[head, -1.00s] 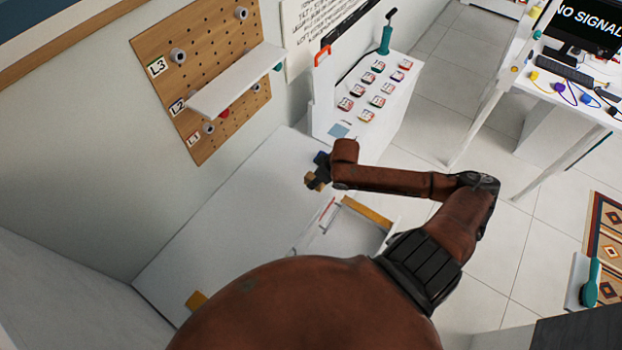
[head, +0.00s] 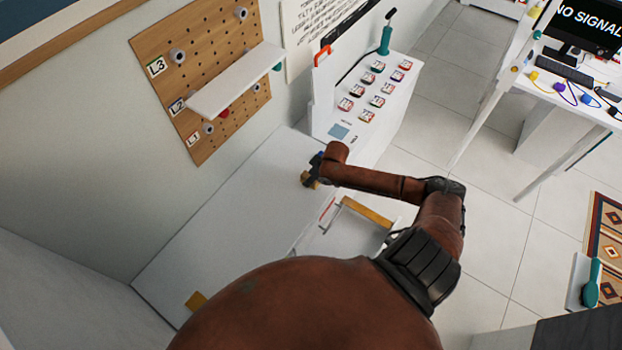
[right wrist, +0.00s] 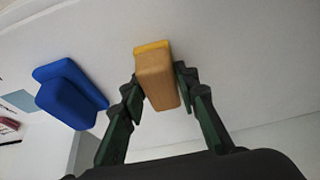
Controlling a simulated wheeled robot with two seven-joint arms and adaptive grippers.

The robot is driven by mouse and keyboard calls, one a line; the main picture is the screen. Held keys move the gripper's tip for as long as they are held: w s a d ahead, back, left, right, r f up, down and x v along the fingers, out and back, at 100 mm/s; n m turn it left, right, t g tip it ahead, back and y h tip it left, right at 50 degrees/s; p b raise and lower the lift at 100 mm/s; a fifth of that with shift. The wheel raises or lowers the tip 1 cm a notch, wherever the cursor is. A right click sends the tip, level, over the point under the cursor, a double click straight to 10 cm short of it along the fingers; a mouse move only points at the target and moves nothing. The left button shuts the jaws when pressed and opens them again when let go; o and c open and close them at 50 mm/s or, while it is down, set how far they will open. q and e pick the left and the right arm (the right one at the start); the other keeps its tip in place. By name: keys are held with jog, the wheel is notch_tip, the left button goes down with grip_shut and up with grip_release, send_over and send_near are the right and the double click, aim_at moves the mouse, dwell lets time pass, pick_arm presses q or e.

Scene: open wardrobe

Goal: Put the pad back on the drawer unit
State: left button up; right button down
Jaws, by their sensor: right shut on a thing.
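In the right wrist view, a tan block with a yellow edge (right wrist: 157,75), which looks like the pad, sits between the fingers of my right gripper (right wrist: 158,90). The gripper is shut on it. A blue padded block (right wrist: 70,93) lies to its left, beside a pale surface. In the head view my right gripper (head: 312,172) is over the far end of the white top (head: 225,220), seemingly the drawer unit's. Whether the tan block touches the surface is unclear. My left gripper is not in view.
A white panel with several small labelled items (head: 375,90) and a light-blue square (head: 339,131) stands beyond the gripper. A pegboard (head: 205,75) with a white shelf (head: 235,82) is on the wall. A tan-edged bar (head: 367,212) lies below my forearm. The white top's middle is clear.

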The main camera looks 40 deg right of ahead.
jog(key=c, duration=1.5)
grip_release()
jog(key=shift+f, duration=0.1)
jog(key=v, duration=1.2)
jog(key=shift+p, duration=0.3)
